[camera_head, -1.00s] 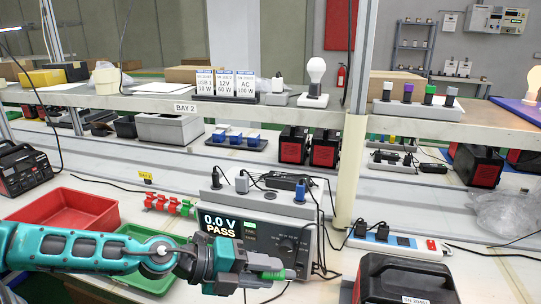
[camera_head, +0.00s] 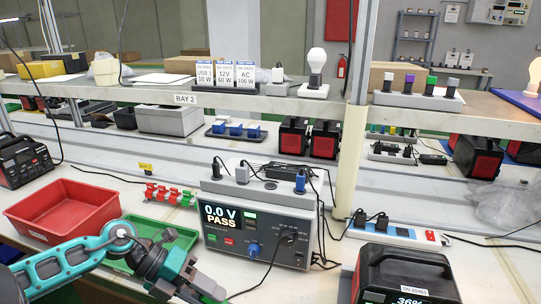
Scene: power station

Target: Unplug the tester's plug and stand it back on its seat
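The tester (camera_head: 225,254) is a grey box on the bench, its screen reading 0.0 V PASS. A dark round plug or dial (camera_head: 289,237) is on its front face at the right; a black cable seems to run from there down toward my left gripper. On its top stand a black plug (camera_head: 217,168), a grey plug (camera_head: 242,173) and a blue plug (camera_head: 300,183), with a dark round spot (camera_head: 271,185) between the last two. My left gripper (camera_head: 214,292) is low in front of the tester; its fingertips are too small and cut off to read. My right gripper is out of view.
A red tray (camera_head: 62,209) and a green tray (camera_head: 150,258) lie left of the tester, my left arm over the green one. A black power station (camera_head: 405,275) stands at the front right. A power strip (camera_head: 395,233) lies behind it. A shelf (camera_head: 300,107) crosses above.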

